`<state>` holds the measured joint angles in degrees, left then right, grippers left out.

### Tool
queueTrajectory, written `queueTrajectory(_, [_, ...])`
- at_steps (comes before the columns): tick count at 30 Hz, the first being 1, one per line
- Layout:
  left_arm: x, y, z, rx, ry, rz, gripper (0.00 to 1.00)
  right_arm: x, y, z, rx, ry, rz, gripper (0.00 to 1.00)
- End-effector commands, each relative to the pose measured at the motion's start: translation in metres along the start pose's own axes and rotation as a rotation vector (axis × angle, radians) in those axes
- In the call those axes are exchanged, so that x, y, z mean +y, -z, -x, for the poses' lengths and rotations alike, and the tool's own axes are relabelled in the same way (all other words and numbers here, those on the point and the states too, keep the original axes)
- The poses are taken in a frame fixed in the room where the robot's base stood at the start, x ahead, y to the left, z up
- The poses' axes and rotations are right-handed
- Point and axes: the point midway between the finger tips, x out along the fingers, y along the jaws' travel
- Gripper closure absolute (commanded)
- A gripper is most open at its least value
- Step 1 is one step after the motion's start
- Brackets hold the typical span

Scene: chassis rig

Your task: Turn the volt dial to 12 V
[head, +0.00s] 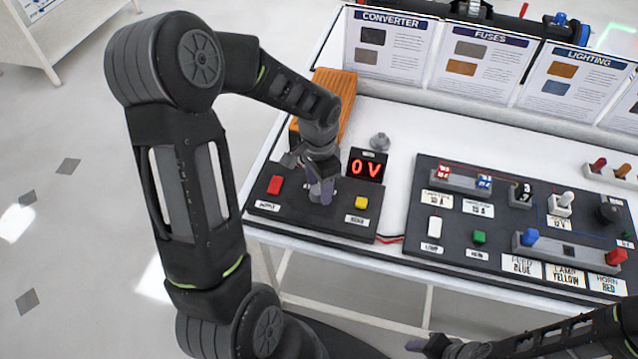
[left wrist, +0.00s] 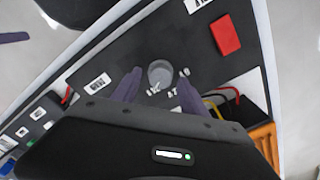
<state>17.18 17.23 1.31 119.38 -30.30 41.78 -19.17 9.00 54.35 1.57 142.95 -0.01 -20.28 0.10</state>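The volt dial is a round grey knob (left wrist: 161,73) on the dark supply panel (head: 335,222), with small white marks beside it in the left wrist view. In the head view my left gripper hides most of it. My left gripper (head: 321,192) points down over the dial. In the left wrist view its purple fingers (left wrist: 157,88) are apart, one on each side of the knob; I cannot tell whether they touch it. The display (head: 367,166) reads 0 V in red. My right gripper (head: 424,345) is at the bottom edge, and its opening is unclear.
A red switch (head: 274,185) and a yellow button (head: 361,202) flank the dial. An orange ribbed box (head: 335,92) stands behind the panel. A second dark panel (head: 480,262) with switches and fuses lies to the right. Info cards (head: 390,42) line the back.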

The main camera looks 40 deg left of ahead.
Motion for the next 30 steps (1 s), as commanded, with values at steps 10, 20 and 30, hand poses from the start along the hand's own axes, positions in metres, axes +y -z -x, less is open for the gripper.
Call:
queueTrajectory(10, [0.0001, 0.0, 0.0003, 0.0, 0.0, 0.0, 0.78, 0.0, -0.0001, 0.0, 0.0, 0.0, 0.0, 0.57])
queueTrajectory(20, [0.0001, 0.0001, 0.0004, 0.0, 0.0, 0.0, 1.0, -0.0001, 0.0, 0.0, 0.0, 0.0, 0.0, 0.57])
queueTrajectory(30, [-0.0001, 0.0, -0.0001, 0.0, 0.0, 0.016, 1.0, 0.0005, 0.0001, -0.0016, 0.0, 0.0, 0.0, 0.57])
